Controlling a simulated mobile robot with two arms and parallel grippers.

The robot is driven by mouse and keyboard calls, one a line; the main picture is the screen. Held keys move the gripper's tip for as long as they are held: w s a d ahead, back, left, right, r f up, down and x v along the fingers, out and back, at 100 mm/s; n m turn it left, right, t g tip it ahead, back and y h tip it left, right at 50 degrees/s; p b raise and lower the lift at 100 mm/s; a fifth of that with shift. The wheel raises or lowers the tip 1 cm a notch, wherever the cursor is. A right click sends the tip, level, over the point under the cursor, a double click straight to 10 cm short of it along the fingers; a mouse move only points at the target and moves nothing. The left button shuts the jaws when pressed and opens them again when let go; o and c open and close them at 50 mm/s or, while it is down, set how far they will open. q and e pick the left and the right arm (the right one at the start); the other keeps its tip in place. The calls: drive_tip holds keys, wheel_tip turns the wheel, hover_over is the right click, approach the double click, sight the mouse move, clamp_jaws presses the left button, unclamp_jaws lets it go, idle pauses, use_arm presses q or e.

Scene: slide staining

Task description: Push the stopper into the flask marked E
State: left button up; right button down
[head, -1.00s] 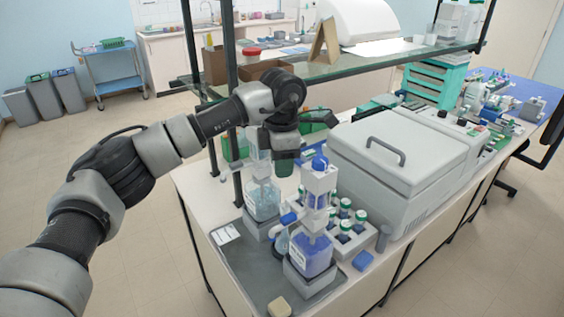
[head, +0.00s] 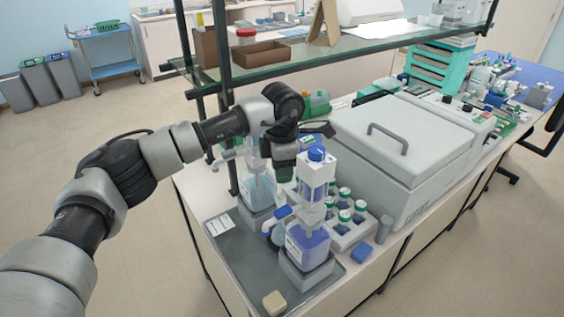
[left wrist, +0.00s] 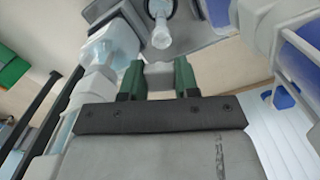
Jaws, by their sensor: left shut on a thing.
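My left gripper (head: 284,173) points down behind the white dispenser bottle with blue liquid. In the left wrist view its green fingers (left wrist: 159,78) are shut on a small pale grey piece (left wrist: 159,76), which looks like the stopper. In the head view that piece is hidden. A small glass flask (head: 278,236) with bluish liquid stands on the grey tray between the two dispenser bottles. In the left wrist view a clear glass neck (left wrist: 161,36) shows just beyond the fingers, apart from the held piece. No letter E is readable. My right gripper is out of view.
The blue-liquid bottle (head: 307,245) and a pale-blue-liquid bottle (head: 257,192) stand close on either side of the flask. A rack of green-capped vials (head: 347,239) is to the right. A shelf post (head: 223,100) stands behind. The tray's front left (head: 240,270) is clear.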

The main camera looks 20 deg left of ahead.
use_arm(q)
drive_tip(key=shift+s+f, duration=0.15)
drive_tip(key=shift+f, duration=0.35)
drive_tip(key=shift+f+b, duration=0.6)
drive_tip(key=shift+f, duration=0.2)
drive_tip(key=shift+f+b, duration=0.85)
drive_tip(key=shift+f, duration=0.4)
drive_tip(key=shift+f+b, duration=0.15)
drive_tip(key=shift+b, duration=0.25)
drive_tip(key=shift+f+b, duration=0.6)
drive_tip(key=shift+b, duration=0.1)
idle(0.5)
drive_tip(key=o, duration=1.4)
drive_tip(key=shift+r, duration=0.1)
